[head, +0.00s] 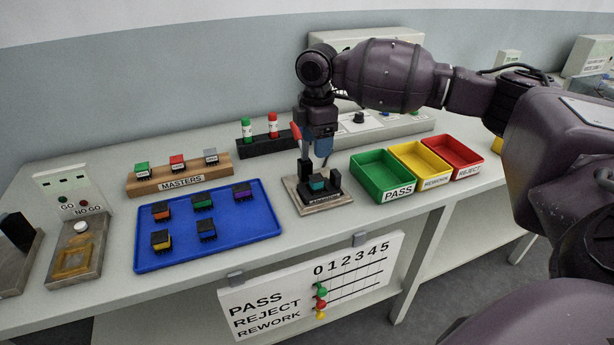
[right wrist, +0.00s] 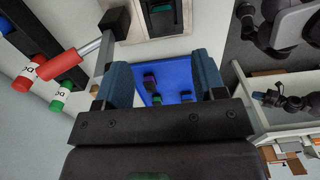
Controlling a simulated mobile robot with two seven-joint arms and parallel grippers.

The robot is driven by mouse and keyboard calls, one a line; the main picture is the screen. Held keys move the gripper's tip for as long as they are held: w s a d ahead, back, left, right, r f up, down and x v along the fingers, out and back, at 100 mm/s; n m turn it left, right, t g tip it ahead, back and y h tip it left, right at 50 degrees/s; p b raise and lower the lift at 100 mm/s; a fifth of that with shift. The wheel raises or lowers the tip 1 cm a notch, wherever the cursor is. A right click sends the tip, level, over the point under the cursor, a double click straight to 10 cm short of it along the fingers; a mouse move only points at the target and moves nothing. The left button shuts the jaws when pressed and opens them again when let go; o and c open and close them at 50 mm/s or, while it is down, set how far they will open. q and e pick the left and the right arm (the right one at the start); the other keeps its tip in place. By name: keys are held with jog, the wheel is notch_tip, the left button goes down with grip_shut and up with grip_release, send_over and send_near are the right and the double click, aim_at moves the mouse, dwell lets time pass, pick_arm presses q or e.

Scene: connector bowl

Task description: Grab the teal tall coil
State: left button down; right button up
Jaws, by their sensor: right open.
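A teal block (head: 318,184), probably the teal coil, sits in a dark fixture (head: 312,196) on a beige base plate at the front of the bench. In the right wrist view the teal block (right wrist: 160,7) shows at the top edge, partly cut off. My right gripper (head: 319,150) points down above the fixture, beside a red-handled lever (head: 295,131). Its two blue fingers (right wrist: 163,80) are apart with nothing between them. It is apart from the teal block.
A blue tray (head: 262,234) with several small coloured parts lies left of the fixture. Green (head: 357,172), yellow (head: 395,149) and red bins stand to the right. A wooden masters rack (head: 218,172) and a black holder with red and green bottles stand behind.

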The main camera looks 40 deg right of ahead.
aim_at(316, 178)
jog(key=shift+s+f, duration=0.15)
jog(key=shift+f, duration=0.25)
notch_tip(316, 178, down, 4)
jog(key=shift+s+r+b, duration=0.1)
jog(key=shift+r+b, duration=0.1)
jog(key=shift+b, duration=0.25)
jog(key=shift+f, duration=0.7)
notch_tip(316, 178, down, 5)
jog(key=shift+r+b, duration=0.1)
jog(key=shift+b, duration=0.5)
pick_arm(q)
jog(key=shift+s+f, duration=0.25)
jog(key=shift+f, duration=0.25)
jog(key=shift+s+f, duration=0.25)
jog(key=shift+f, duration=0.25)
pick_arm(e)
jog(key=shift+r, duration=0.1)
jog(key=shift+c, duration=0.5)
jog(key=c, duration=0.9)
